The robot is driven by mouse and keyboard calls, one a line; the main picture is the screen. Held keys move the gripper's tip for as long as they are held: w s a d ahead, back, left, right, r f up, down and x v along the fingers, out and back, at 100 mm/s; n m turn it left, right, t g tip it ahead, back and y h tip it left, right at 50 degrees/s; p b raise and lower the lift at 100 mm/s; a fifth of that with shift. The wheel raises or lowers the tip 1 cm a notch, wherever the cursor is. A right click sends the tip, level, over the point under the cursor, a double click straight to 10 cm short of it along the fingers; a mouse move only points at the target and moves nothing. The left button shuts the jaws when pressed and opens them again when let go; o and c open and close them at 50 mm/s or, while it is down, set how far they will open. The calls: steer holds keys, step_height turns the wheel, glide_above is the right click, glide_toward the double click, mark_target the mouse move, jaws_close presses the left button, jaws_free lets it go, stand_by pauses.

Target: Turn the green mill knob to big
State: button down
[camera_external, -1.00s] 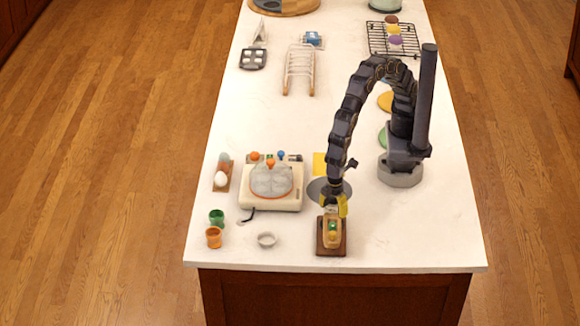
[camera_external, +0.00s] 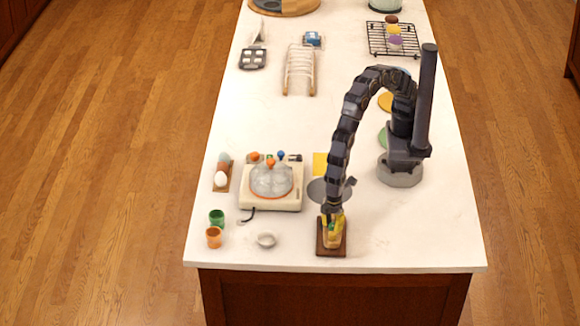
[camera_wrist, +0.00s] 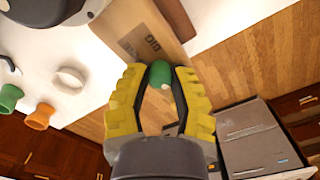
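The mill is a wooden block on a dark brown base (camera_external: 321,251) near the front edge of the counter. Its green knob (camera_wrist: 160,73) sits between my gripper's yellow fingertips in the wrist view. My gripper (camera_wrist: 161,76) comes down over the mill from above, with both fingertips appearing to touch the knob's sides. A pale spot shows at the knob's near edge. The wooden face (camera_wrist: 145,35) beside the knob carries the printed word BIG; other lettering there is hard to read. In the external view my gripper (camera_external: 333,222) hides much of the mill.
A small white ring-shaped dish (camera_external: 266,240) stands left of the mill, with green (camera_external: 216,217) and orange (camera_external: 213,237) cups farther left. A cream appliance (camera_external: 271,200) with a clear dome stands behind them. A grey disc (camera_external: 318,190) lies behind the mill. Counter right of it is clear.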

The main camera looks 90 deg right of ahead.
steer(key=shift+n, duration=0.3)
steer(key=n, duration=0.3)
steer(key=shift+f+n, duration=0.1)
steer(key=shift+n, duration=0.2)
steer(key=n, duration=0.4)
steer(key=shift+n, duration=0.3)
steer(key=n, duration=0.4)
steer(key=shift+n, duration=2.1)
